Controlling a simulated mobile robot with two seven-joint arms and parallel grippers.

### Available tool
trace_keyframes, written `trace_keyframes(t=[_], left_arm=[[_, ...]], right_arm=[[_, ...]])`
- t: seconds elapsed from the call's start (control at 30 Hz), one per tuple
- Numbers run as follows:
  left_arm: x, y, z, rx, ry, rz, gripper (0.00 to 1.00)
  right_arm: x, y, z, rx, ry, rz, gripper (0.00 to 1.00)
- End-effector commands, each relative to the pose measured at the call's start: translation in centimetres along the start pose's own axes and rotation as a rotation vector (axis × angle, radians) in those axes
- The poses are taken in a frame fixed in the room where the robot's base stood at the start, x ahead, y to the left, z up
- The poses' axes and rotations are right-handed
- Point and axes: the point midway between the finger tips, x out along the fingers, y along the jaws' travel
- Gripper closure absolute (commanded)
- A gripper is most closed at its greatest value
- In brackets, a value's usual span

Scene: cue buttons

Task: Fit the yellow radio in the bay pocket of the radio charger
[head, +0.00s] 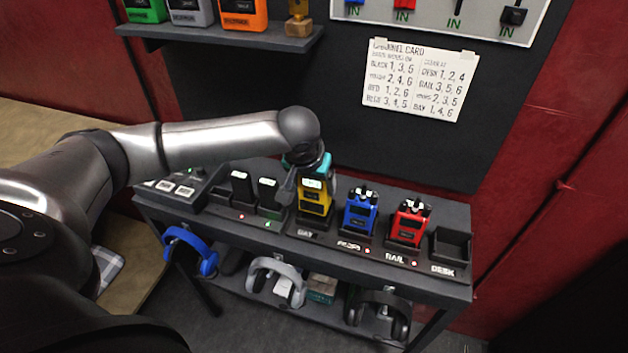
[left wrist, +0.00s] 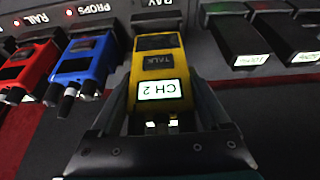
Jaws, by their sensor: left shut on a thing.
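The yellow radio (head: 313,204) stands roughly upright at the BAY pocket (head: 308,225) of the dark radio charger. My left gripper (head: 311,176) is shut on its upper part from above. In the left wrist view the yellow radio (left wrist: 160,60) sits between the two fingers. Its lit screen reads CH 2, and the BAY label is just beyond its foot. The foot is at the pocket, but I cannot tell whether it is fully seated. My right gripper is not in view.
A blue radio (head: 360,214) and a red radio (head: 409,222) stand in the PROPS and RAIL pockets to the right. The DESK pocket (head: 451,247) is empty. Black packs (head: 268,193) stand at left. Headsets hang below the shelf's front edge. A channel card (head: 421,80) is on the back panel.

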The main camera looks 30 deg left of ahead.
Motion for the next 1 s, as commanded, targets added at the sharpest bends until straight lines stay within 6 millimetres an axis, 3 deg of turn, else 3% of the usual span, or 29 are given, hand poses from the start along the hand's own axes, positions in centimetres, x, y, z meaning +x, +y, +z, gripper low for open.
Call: trace_keyframes(t=[1.0], left_arm=[[1.3, 0.1, 0.5, -0.001, 0.003, 0.002, 0.88]], right_arm=[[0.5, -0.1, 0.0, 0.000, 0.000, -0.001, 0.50]])
